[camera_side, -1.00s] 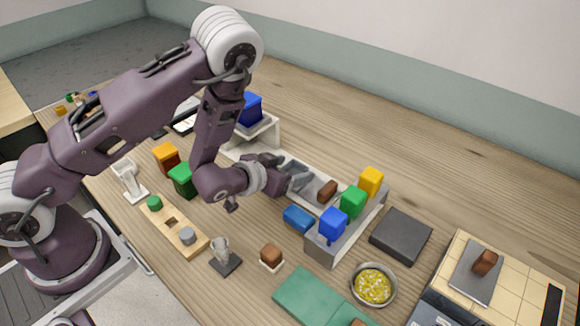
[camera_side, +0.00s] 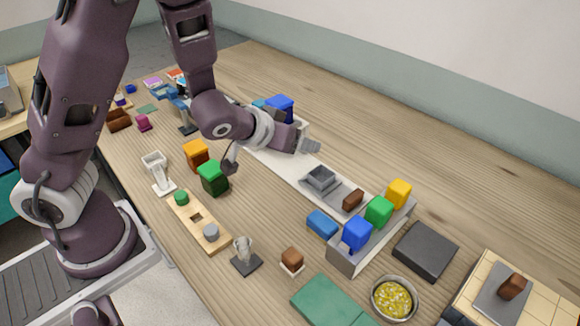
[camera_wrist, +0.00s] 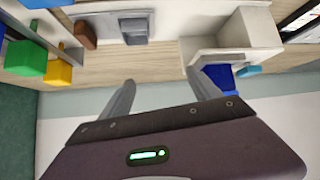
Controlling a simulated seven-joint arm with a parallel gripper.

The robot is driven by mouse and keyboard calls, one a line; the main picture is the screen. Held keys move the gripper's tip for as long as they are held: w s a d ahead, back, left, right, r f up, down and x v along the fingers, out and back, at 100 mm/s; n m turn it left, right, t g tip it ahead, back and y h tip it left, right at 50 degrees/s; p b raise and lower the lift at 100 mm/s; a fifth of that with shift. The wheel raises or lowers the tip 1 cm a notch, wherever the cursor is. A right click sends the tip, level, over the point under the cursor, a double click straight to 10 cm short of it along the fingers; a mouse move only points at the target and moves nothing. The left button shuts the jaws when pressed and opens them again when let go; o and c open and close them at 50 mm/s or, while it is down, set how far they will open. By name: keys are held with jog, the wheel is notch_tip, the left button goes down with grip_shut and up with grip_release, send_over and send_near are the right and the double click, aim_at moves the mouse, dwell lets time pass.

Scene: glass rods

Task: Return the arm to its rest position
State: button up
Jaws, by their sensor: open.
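My gripper (camera_side: 312,147) is open and empty. In the side view it is above the white rail (camera_side: 285,172), pointing right, clear of the table. In the wrist view its two fingers (camera_wrist: 162,92) are spread wide with nothing between them. A grey tray-like block (camera_side: 321,179) sits on the rail just beyond and below my gripper; it also shows in the wrist view (camera_wrist: 135,28). A brown block (camera_side: 353,200) lies farther along the rail. I see no glass rod that I can make out clearly.
A stand with blue (camera_side: 357,233), green (camera_side: 379,211) and yellow (camera_side: 399,193) blocks is at the right. A dark blue block (camera_side: 279,107) stands behind my gripper. Orange (camera_side: 196,154) and green (camera_side: 213,177) blocks stand left of the rail.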

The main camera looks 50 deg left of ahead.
jog(key=s+r+m+g, duration=0.1)
jog(key=s+r, duration=0.4)
jog(key=s, duration=0.3)
jog(key=s+r+m+g+h, duration=0.1)
jog(key=s+r+g, duration=0.1)
jog(key=s+r, duration=0.3)
jog(key=s+r+g, duration=0.1)
jog(key=s+r, duration=0.4)
jog(key=s, duration=0.8)
jog(key=shift+d+m+g, duration=0.3)
jog(key=shift+m, duration=0.1)
jog(key=shift+w, duration=0.1)
jog(key=shift+c, duration=0.4)
